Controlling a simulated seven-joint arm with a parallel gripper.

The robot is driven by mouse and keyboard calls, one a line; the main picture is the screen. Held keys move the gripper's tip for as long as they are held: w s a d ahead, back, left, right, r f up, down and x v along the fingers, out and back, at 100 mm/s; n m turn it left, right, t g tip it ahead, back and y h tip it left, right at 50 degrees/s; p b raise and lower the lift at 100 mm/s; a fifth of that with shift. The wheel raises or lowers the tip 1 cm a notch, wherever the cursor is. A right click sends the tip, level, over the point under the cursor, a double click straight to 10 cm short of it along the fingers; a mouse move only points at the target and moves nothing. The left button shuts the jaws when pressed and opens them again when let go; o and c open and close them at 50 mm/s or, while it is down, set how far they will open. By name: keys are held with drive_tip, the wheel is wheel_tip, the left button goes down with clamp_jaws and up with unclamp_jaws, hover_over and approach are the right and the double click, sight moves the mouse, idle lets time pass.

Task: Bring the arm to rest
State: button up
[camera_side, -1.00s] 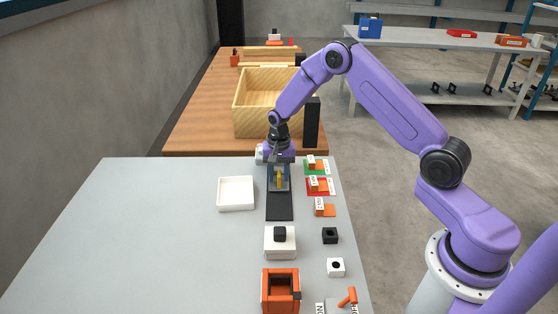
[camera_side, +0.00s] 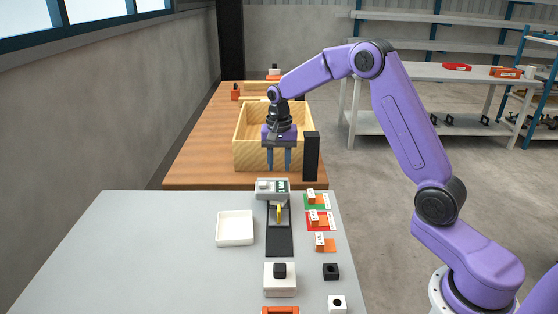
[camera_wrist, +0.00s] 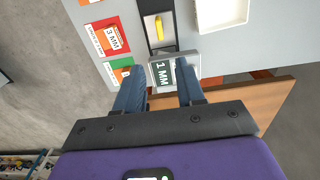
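My gripper (camera_side: 279,163) hangs with its fingers pointing down, above and behind the grey gauge unit (camera_side: 265,189). Its two blue fingers are apart with nothing between them. A yellow piece (camera_side: 279,212) is at the far end of the black strip (camera_side: 279,242), just in front of the gauge. It also shows in the wrist view (camera_wrist: 159,27), clear of my fingers.
A wooden box (camera_side: 252,158) stands on the brown table behind my gripper, with a black post (camera_side: 311,157) at its right. A white tray (camera_side: 235,228) lies left of the strip. Labelled green and red cards (camera_side: 321,222) lie to its right. The grey table's left side is clear.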

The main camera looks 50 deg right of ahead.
drive_tip(key=shift+r, duration=0.3)
